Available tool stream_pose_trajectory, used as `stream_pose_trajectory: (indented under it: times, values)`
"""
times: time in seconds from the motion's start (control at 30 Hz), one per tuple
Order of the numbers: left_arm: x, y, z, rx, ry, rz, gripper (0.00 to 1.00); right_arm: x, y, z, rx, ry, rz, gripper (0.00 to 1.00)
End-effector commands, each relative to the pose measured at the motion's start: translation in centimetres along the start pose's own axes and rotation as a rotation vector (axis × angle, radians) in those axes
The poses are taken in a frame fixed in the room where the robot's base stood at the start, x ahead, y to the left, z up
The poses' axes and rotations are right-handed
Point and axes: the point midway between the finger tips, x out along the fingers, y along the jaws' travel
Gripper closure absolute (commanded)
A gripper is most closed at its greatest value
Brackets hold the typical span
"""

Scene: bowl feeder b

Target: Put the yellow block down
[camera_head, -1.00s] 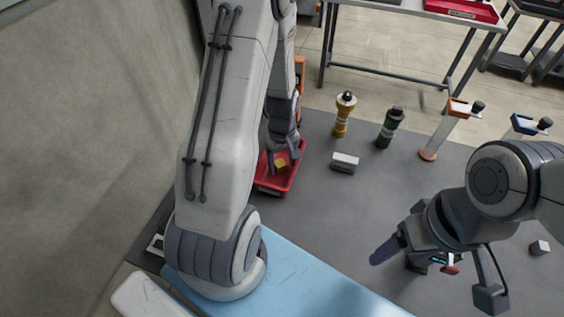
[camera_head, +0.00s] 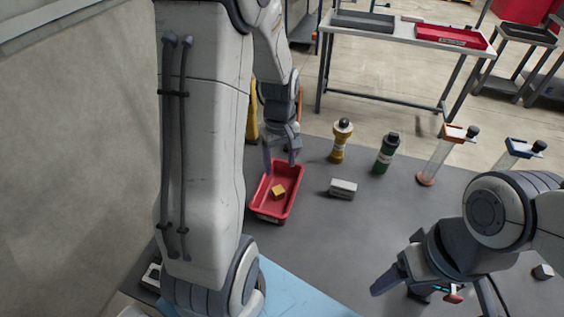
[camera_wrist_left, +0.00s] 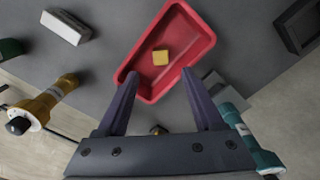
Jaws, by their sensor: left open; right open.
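The yellow block (camera_head: 278,191) lies in the red tray (camera_head: 264,209) on the grey table. In the left wrist view the block (camera_wrist_left: 160,57) rests on the floor of the red tray (camera_wrist_left: 199,43), apart from the fingers. My left gripper (camera_head: 281,166) is open and empty above the far end of the tray. Its two fingers also show spread in the left wrist view (camera_wrist_left: 157,82). My right gripper (camera_head: 416,287) is open at the lower right, away from the tray; its fingertips are partly hidden.
A yellow bottle (camera_head: 341,142) and a green bottle (camera_head: 386,153) stand right of the tray. A white-grey block (camera_head: 343,188) lies near them. Two clear tubes, one with an orange holder (camera_head: 437,157), stand further right. The middle of the grey table is clear.

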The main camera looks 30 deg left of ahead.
Motion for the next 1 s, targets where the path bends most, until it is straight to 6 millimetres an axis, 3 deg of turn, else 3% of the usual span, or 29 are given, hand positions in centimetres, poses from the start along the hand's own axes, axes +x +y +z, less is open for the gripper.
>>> stream_pose_trajectory:
  times: [0.17, 0.27, 0.37, 0.5, 0.6, 0.7, 0.83, 1.0]
  values:
    - [-0.6, 0.1, 0.1, 0.003, 0.001, 0.001, 0.31, 0.0, 0.0, 0.0, 0.000, 0.000, 0.000, 0.28]
    - [-1.1, 0.7, 1.4, 0.068, 0.001, 0.004, 0.31, 0.0, 0.0, 0.0, 0.000, 0.000, 0.000, 0.28]
    - [-2.6, 2.3, 5.1, 0.255, 0.004, 0.016, 0.31, 0.0, 0.0, 0.0, 0.000, 0.000, 0.000, 0.28]
    - [-5.3, 3.5, 13.8, 0.684, 0.004, 0.040, 0.31, 0.0, 0.0, 0.0, 0.000, 0.000, 0.000, 0.28]
    - [-6.8, 2.5, 19.7, 1.005, -0.001, 0.059, 0.31, 0.0, 0.0, 0.0, 0.000, 0.000, 0.000, 0.28]
    - [-7.7, 0.6, 24.2, 1.284, -0.006, 0.076, 0.31, 0.0, 0.0, 0.0, 0.000, 0.000, 0.000, 0.28]
    - [-8.3, -1.9, 27.7, 1.540, -0.015, 0.092, 0.31, 0.0, 0.0, 0.0, 0.000, 0.000, 0.000, 0.28]
    - [-8.5, -3.3, 29.2, 1.674, -0.020, 0.099, 0.31, 0.0, 0.0, 0.0, 0.000, 0.000, 0.000, 0.28]
